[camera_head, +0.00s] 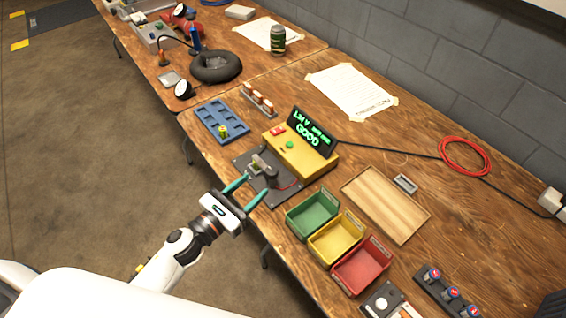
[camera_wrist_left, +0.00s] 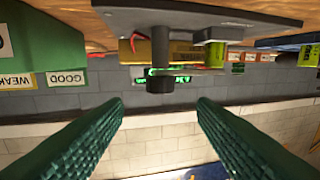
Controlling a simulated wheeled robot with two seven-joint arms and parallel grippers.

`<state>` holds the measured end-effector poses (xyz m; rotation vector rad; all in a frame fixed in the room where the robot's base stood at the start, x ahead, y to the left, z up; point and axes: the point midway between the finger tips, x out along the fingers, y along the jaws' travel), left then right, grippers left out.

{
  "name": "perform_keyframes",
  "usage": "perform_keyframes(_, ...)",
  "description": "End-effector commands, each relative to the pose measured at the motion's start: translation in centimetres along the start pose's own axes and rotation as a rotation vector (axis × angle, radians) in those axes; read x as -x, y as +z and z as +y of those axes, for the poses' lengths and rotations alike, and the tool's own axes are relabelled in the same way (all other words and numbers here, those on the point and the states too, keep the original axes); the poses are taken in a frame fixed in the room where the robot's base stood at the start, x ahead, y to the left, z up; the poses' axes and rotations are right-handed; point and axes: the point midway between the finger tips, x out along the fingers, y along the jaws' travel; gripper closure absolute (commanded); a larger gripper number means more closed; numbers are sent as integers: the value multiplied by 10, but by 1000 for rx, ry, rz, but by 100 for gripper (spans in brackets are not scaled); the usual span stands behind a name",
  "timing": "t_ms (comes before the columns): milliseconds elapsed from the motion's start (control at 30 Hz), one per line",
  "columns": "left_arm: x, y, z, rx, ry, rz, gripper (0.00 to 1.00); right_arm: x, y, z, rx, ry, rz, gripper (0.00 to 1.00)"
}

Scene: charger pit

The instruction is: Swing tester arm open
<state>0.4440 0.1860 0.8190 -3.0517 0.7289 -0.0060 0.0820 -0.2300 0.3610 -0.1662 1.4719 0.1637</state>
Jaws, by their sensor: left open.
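The tester is a yellow box (camera_head: 307,157) with a black display (camera_head: 312,132) showing green text that includes "GOOD". In front of it is a dark base plate (camera_head: 285,192) with a small grey arm and a greenish cylinder (camera_head: 257,164). My left gripper (camera_head: 258,182) is open at the plate's front edge, its teal fingers pointing to the tester. In the left wrist view, seemingly upside down, a dark round knob (camera_wrist_left: 160,84) stands beyond and between the open fingertips (camera_wrist_left: 160,102); no contact shows. The arm's exact angle is hard to tell. My right gripper is not in view.
Green (camera_head: 311,214), yellow (camera_head: 335,238) and red (camera_head: 361,266) bins stand right of the tester. A blue tray (camera_head: 211,117) with a yellow-green cell lies to its left. A wooden board (camera_head: 386,204) lies behind the bins. Floor is clear left of the table.

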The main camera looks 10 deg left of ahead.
Motion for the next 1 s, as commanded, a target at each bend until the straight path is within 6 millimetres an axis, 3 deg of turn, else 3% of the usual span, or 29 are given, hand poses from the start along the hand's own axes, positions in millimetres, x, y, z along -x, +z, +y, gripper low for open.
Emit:
perform_keyframes(200, -47, -4, -1, 2, -1, 3, 48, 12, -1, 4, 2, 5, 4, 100)
perform_keyframes(433, -84, -2, 0, 5, -2, 2, 48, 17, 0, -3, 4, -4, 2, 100)
perform_keyframes(600, -96, 0, 0, 5, -2, 0, 48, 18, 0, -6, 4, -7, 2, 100)
perform_keyframes(900, -98, 0, 0, 5, -2, -1, 48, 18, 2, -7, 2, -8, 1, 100)
perform_keyframes(1000, -98, 0, 0, 5, -2, -1, 63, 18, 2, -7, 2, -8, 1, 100)
